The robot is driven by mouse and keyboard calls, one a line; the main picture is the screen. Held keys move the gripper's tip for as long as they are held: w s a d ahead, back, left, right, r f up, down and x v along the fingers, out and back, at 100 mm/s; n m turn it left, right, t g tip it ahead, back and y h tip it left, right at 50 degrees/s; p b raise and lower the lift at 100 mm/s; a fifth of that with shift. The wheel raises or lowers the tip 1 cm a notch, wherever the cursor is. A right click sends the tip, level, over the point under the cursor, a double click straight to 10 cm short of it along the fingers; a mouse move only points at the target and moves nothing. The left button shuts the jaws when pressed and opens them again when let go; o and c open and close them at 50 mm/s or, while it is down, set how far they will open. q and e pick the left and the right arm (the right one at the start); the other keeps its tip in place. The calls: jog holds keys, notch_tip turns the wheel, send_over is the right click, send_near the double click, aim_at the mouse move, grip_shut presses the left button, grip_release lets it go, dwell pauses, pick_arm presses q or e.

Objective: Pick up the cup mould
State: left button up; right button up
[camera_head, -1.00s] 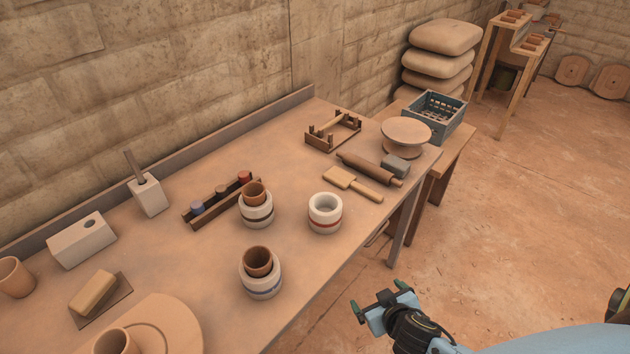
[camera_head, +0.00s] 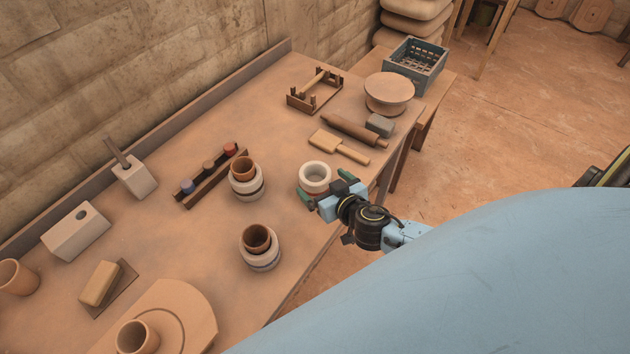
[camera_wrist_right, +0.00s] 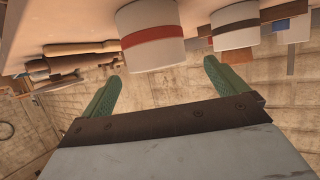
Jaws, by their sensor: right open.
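An empty white cup mould (camera_head: 314,174) with an open round top stands near the table's front edge; its red band shows in the right wrist view (camera_wrist_right: 152,38). My right gripper (camera_head: 324,186) is open beside it, on its front side. In the right wrist view the green fingers (camera_wrist_right: 162,69) spread toward the mould, which is not gripped. Two more white moulds, one dark-banded (camera_head: 246,188) and one blue-banded (camera_head: 262,261), each hold a brown clay cup. My left gripper is out of view.
A wooden paddle (camera_head: 338,147), a rolling pin (camera_head: 357,130) and a round turntable (camera_head: 389,92) lie beyond the empty mould. A rack of coloured pots (camera_head: 213,179) stands behind the moulds. Bare tabletop separates the moulds.

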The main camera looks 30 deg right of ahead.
aim_at(310, 169)
jog(key=shift+x, duration=2.9)
jog(key=shift+d+r, duration=0.15)
jog(key=shift+d, duration=0.05)
jog(key=shift+r, duration=0.1)
jog(key=c, duration=1.3)
